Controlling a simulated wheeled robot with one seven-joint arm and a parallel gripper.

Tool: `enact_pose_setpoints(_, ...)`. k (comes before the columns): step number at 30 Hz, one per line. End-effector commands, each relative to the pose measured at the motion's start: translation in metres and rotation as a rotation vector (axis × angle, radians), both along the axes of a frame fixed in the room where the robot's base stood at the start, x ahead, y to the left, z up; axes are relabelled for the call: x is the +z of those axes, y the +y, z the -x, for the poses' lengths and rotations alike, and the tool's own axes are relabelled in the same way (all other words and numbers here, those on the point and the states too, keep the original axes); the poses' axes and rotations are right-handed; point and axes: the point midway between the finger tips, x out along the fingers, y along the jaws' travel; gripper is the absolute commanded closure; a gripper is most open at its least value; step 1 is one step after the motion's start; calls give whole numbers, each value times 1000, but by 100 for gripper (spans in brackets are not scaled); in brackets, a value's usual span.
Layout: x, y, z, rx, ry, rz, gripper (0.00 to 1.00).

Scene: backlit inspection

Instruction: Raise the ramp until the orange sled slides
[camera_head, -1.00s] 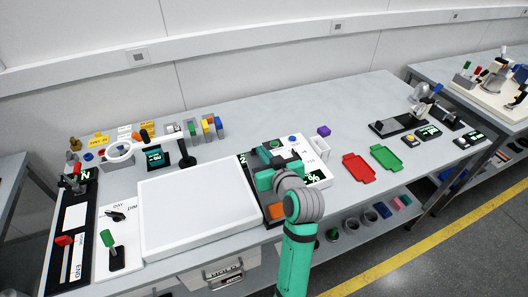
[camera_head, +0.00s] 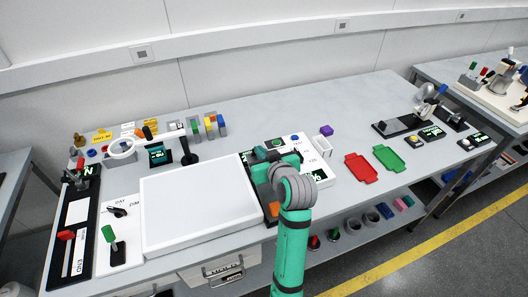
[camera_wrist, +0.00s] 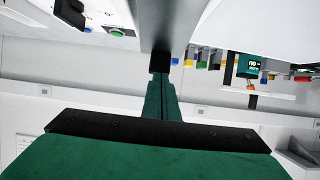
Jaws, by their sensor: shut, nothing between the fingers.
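The orange sled (camera_head: 274,209) is a small orange block near the front end of a dark strip, partly covered by my arm. The strip (camera_head: 246,161), apparently the ramp, lies just right of the large white panel; my arm hides much of it and its tilt cannot be told. My gripper (camera_head: 259,157) is over the strip's back part, mostly hidden by my wrist in the head view. In the wrist view my gripper (camera_wrist: 161,72) is shut and empty, with a grey bar (camera_wrist: 168,22) close beyond the fingertips; contact cannot be told.
The white panel (camera_head: 195,205) fills the table left of the strip. A white board with a green button (camera_head: 277,142) stands right behind my wrist. A red tray (camera_head: 361,167) and a green tray (camera_head: 390,158) lie to the right.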

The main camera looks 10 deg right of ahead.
Motion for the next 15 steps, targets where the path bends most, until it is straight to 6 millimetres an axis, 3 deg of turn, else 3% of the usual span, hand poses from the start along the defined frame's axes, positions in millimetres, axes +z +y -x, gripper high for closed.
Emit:
enact_pose_setpoints(5, 10, 0, 2, 0, -3, 1, 100)
enact_pose_setpoints(11, 41, 3, 11, 7, -5, 2, 100)
enact_pose_setpoints(15, 51, 0, 40, 7, -3, 2, 100)
